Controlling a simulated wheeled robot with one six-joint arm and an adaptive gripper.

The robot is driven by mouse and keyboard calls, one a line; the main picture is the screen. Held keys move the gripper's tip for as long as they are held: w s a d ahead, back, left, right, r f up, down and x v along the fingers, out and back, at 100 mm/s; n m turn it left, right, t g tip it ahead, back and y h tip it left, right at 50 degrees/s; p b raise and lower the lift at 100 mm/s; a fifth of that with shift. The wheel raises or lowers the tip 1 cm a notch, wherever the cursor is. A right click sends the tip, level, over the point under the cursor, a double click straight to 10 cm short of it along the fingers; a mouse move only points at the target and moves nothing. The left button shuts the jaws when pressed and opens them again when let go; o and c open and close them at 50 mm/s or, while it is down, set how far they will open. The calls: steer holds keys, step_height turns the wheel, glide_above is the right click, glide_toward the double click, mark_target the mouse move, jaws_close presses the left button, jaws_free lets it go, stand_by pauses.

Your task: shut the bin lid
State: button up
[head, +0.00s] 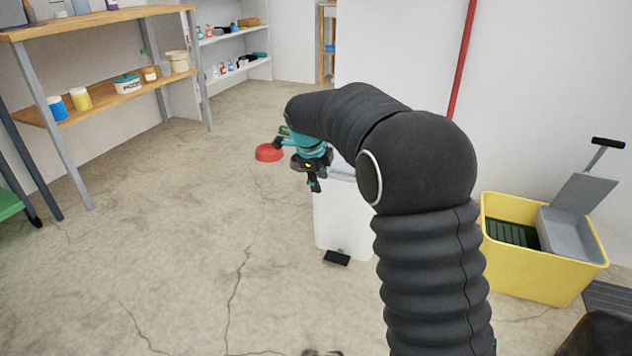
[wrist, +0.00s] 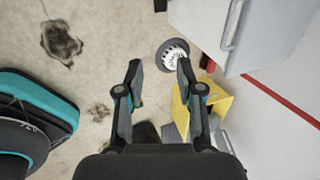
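The white bin (head: 343,218) stands on the floor at the middle of the head view, with a black pedal (head: 337,257) at its foot. My arm covers its right side and much of its top, so I cannot tell how the lid stands. My gripper (head: 316,186) is in front of the bin's upper left edge; contact is not clear. In the wrist view my gripper (wrist: 159,66) has its fingers apart with nothing between them. A pale box-like body (wrist: 205,25) with a grey bar is at top right there, probably the bin.
A yellow mop bucket (head: 530,275) stands at the right. A red round object (head: 268,152) lies on the floor behind my gripper. Wooden shelving (head: 110,100) with pots is at the left. A red pipe (head: 461,60) runs down the wall. The floor left of the bin is clear.

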steer(key=shift+s+a, duration=0.3)
steer(key=shift+s, duration=0.5)
steer(key=s+d+n+g+p, duration=0.2)
steer(key=s+d+n, duration=0.2)
steer(key=s+n, duration=1.1)
steer(key=s+d+r+n+t+p, duration=0.1)
steer(key=s+d+r+n+p, duration=0.1)
steer(key=s+r, duration=0.3)
steer(key=s+d+r+n+t+y+p, duration=0.1)
steer(key=s+d+r+n+p, duration=0.2)
steer(key=s, duration=0.8)
steer(key=s+d+r+n+t+p, duration=0.1)
steer(key=s+d+r+n+p, duration=0.1)
steer(key=s+d+r, duration=0.4)
steer(key=shift+s+d+r+n+t+y+p, duration=0.15)
steer(key=shift+s+r+n+t+y+p, duration=0.2)
steer(key=shift+s+r+p, duration=0.45)
steer(key=shift+s+f, duration=0.1)
